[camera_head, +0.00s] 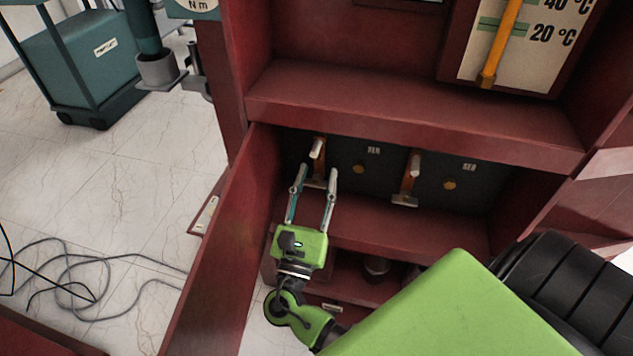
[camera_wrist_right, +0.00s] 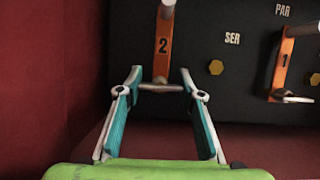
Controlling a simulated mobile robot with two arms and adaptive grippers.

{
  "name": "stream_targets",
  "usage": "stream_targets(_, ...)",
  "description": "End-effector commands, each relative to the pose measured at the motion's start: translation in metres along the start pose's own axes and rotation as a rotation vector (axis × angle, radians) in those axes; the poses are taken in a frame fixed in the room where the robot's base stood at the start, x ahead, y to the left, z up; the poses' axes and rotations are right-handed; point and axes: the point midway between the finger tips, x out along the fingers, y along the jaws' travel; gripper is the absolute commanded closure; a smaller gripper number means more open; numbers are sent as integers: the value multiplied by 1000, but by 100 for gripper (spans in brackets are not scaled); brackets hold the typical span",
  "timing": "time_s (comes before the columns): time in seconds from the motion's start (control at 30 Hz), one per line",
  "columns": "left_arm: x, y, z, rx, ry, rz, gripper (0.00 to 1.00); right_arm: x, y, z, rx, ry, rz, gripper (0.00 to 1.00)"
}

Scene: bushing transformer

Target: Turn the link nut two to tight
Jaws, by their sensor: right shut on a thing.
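Link two, an orange bar marked "2" (camera_wrist_right: 163,45), hangs on the dark panel at the left. Its nut (camera_wrist_right: 160,87) is a pale wing-shaped bar across the link's lower end. My right gripper (camera_head: 317,171) reaches up to it; its fingers (camera_wrist_right: 161,76) stand one at each side of the nut and are shut on the wing's ends. In the head view, link two (camera_head: 317,158) shows between the fingertips, with its nut partly hidden. How tightly the nut sits cannot be told. My left gripper is not in view.
Link one (camera_wrist_right: 283,63) with its nut (camera_head: 405,201) is to the right. Brass bolts (camera_wrist_right: 216,67) and the labels "SER" and "PAR" are on the panel (camera_head: 385,155). The red cabinet's left wall (camera_head: 225,235) is close to my gripper. A cable (camera_head: 75,285) lies on the floor.

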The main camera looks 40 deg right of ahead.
Motion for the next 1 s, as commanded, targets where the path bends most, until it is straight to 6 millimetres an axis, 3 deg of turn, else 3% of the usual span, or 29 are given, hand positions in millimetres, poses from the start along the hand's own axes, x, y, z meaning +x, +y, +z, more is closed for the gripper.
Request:
stream_targets(0.43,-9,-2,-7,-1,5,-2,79,0,0,0,36,1,-15,86)
stream_targets(0.47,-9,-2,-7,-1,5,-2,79,0,0,0,37,0,-15,63)
stream_targets(0.53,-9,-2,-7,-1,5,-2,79,0,0,0,36,1,-15,47)
stream_targets(0.87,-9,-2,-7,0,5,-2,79,-1,0,0,35,0,-14,47)
stream_targets(1.0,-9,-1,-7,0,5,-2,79,-12,0,-1,34,2,-14,47)
